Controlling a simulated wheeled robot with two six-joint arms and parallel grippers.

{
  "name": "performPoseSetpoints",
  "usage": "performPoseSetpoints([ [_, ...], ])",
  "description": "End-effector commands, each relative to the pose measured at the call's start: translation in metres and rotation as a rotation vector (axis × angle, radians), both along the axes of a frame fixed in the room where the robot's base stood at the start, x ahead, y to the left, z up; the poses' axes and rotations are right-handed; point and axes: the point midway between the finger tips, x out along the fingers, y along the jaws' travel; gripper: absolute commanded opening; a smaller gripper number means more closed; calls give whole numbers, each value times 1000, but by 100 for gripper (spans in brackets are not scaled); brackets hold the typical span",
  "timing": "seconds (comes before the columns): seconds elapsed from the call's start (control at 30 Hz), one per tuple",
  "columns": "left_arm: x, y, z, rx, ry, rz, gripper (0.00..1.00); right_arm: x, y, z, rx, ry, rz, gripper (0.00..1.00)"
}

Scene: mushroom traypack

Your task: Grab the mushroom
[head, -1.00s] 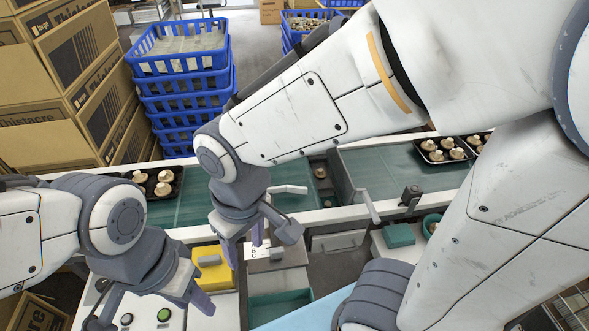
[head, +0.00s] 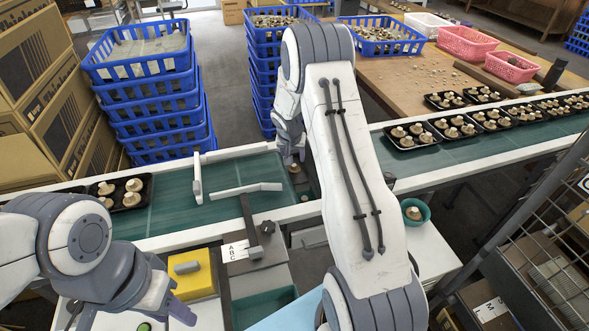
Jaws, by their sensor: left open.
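A small mushroom (head: 295,168) sits on the green conveyor belt (head: 170,200) near the middle of the head view, partly hidden by my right gripper. My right gripper (head: 290,158) is right above it, pointing down, seen edge-on. Its jaws hide each other, so I cannot tell whether it is open or whether it touches the mushroom. My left gripper (head: 135,316) is open and empty at the lower left, over the control panel and well away from the mushroom.
A black tray with mushrooms (head: 117,193) is on the belt at left; several filled trays (head: 409,136) line the right. White guide bars (head: 248,190) stand near the mushroom. A teal bowl (head: 414,222) holds a mushroom. Blue crates (head: 150,90) are stacked behind.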

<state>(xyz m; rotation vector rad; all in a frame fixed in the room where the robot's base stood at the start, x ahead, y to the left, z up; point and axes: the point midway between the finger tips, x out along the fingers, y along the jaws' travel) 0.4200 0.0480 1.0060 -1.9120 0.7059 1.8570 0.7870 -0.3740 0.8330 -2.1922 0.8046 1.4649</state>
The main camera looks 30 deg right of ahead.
Motion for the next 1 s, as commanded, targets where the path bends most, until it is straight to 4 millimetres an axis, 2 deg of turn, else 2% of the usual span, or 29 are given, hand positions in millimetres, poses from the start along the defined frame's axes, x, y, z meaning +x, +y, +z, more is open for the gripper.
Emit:
performPoseSetpoints([
  [0.23,0,0,4,0,0,0,42,6,-4,-17,0,1,1,56],
  [0.5,0,0,13,0,0,0,42,18,-13,-51,0,1,1,56],
  [0.83,0,0,13,0,0,0,42,21,-15,-57,0,0,1,56],
  [0.9,0,0,13,0,0,0,42,20,-14,-57,0,0,1,30],
  [0.93,0,0,13,0,0,0,42,21,-14,-57,0,0,1,22],
  [1.0,0,0,13,0,0,0,42,21,-14,-57,0,0,1,22],
])
